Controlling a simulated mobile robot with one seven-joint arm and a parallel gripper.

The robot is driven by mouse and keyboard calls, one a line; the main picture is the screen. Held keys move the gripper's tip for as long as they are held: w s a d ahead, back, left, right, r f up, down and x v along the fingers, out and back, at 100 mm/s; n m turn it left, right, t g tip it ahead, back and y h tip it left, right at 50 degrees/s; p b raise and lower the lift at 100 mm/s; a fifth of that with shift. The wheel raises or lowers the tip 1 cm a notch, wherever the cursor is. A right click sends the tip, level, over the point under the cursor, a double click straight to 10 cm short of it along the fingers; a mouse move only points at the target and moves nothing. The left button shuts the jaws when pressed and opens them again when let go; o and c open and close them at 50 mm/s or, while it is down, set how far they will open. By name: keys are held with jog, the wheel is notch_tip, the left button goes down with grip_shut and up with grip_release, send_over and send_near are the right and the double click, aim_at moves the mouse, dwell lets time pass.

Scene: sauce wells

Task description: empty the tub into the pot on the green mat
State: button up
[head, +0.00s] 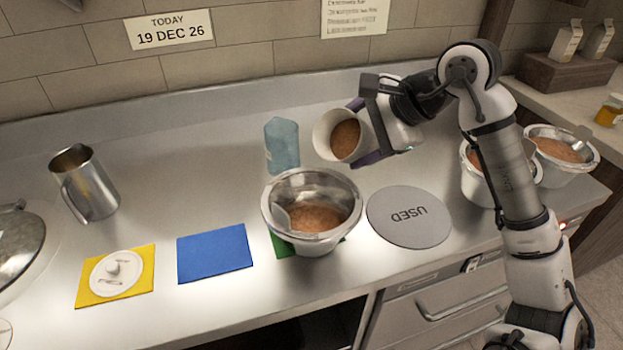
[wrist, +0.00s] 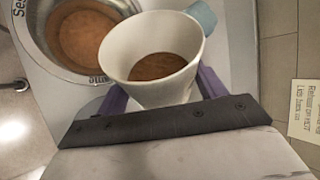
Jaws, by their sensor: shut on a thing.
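My gripper (head: 364,132) is shut on a white tub (head: 325,135), its fingers on either side of it. The tub is tilted, mouth to the left, and brown sauce shows inside it. It hangs above the counter, up and to the right of the metal pot (head: 349,221). The pot stands on the green mat (head: 281,246), covering most of it, and has brown sauce inside. In the wrist view the tub (wrist: 150,92) is between my purple fingers (wrist: 162,92), with sauce in it, and the pot (wrist: 48,12) lies beyond it. I see no stream of sauce falling.
A grey disc marked USED (head: 408,228) lies right of the pot. A blue clear container (head: 282,145) stands behind it. More filled pots (head: 565,175) stand right.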

aim_at(334, 160)
jog(key=shift+r, duration=0.15)
jog(key=shift+r+t+h+p, duration=0.25)
jog(key=shift+t+h+p, duration=0.05)
jog(key=shift+t+p, duration=0.1)
jog(key=shift+s+a+r+n+t, duration=0.1)
jog(key=shift+a+r+n+t, duration=0.05)
jog(key=shift+r+n+t, duration=0.2)
jog(key=shift+f+h+b, duration=0.15)
jog(key=shift+h+b, duration=0.15)
jog(key=shift+h, duration=0.1)
jog(key=shift+s+a+r+n+t+h+b, duration=0.2)
jog(key=shift+r+n+t+h+b, duration=0.3)
jog(key=shift+b, duration=0.7)
jog(key=shift+s+a+r+n+t+h+b, duration=0.35)
jog(key=shift+s+a+t+b, duration=0.3)
jog(key=shift+b, duration=0.7)
jog(key=shift+s+r+b, duration=0.15)
jog(key=shift+s+b, duration=0.05)
jog(key=shift+b, duration=0.1)
jog(key=shift+s+a+r+n+t+h+b, duration=0.6)
jog(key=shift+t+b, duration=0.4)
jog(key=shift+b, duration=0.95)
jog(key=shift+s+a+r+n+t+h+b, duration=0.35)
jog(key=shift+n+t+h+b, duration=0.35)
jog(key=shift+b, duration=0.95)
